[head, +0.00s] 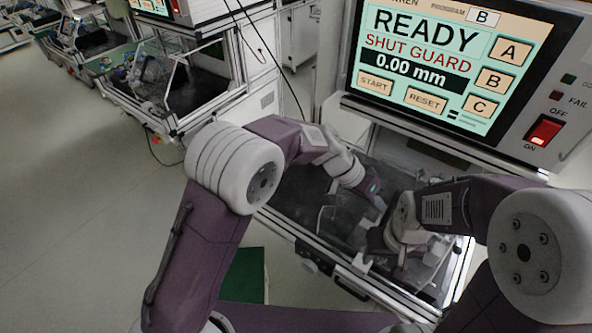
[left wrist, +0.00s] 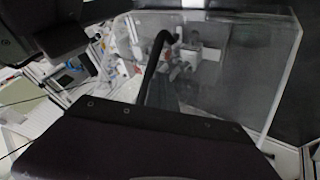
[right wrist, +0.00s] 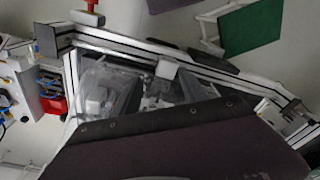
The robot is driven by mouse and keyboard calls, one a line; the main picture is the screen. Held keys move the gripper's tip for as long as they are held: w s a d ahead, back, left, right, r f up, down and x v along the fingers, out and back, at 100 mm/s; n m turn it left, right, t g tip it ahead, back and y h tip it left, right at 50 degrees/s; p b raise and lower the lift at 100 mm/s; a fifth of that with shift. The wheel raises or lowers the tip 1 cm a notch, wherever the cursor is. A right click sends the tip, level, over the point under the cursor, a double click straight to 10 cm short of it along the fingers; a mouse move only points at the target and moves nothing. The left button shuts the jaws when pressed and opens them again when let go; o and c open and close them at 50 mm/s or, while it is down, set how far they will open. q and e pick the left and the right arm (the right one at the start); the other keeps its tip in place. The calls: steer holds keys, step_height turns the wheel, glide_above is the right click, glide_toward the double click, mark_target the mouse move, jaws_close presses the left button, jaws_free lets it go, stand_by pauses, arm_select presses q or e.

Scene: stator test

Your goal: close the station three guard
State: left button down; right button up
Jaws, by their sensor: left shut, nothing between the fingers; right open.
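The station in front of me has a metal-framed bay (head: 300,232) under a screen (head: 440,62) reading "READY", "SHUT GUARD" and "0.00 mm". A clear guard panel fills much of the left wrist view (left wrist: 245,65); its exact tilt is hard to tell. My left gripper (head: 376,200) is shut and empty over the bay. My right gripper (head: 372,250) is open, lower, near the bay's front rail. Both wrist views are partly blocked by my own dark gripper bodies, so fingertip contact is hidden. The right wrist view shows clear panelling (right wrist: 97,78) and the frame rail (right wrist: 215,68).
A red power switch (head: 544,131) sits right of the screen. Another framed station (head: 180,85) stands at the back left. Open floor lies to the left.

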arm_select(q)
steer(key=s+d, duration=0.1)
steer(key=d, duration=0.1)
steer(key=s+d, duration=0.2)
steer(key=s+d+b, duration=0.1)
steer(key=d, duration=0.2)
steer(key=shift+s+d, duration=0.1)
steer(key=shift+s, duration=0.15)
steer(key=shift+r, duration=0.1)
